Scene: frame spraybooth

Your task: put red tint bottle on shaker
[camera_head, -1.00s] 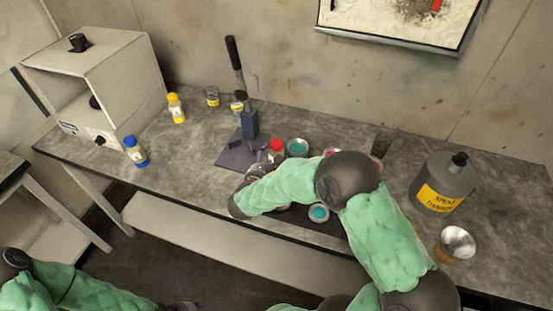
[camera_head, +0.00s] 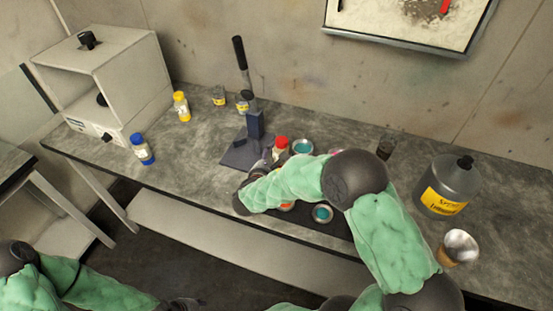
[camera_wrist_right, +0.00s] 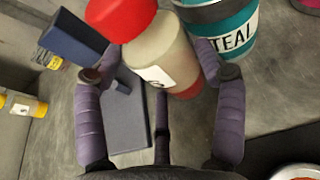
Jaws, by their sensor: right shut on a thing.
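The red tint bottle (camera_head: 281,143) has a red cap and a pale body with a white label. In the right wrist view the bottle (camera_wrist_right: 160,62) is between the two fingers of my right gripper (camera_wrist_right: 160,85), which is shut on it. In the head view my right gripper (camera_head: 258,172) is largely hidden by its own wrist. The shaker (camera_head: 130,85) is a cream open-fronted box with a black knob on top, at the bench's left end. Its visible shelf is empty. My left gripper (camera_head: 185,304) is cut off at the bottom edge.
A lever press (camera_head: 254,123) stands left of the bottle. A teal can (camera_wrist_right: 220,35) is close beside the held bottle. A thinner can (camera_head: 446,190) stands right.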

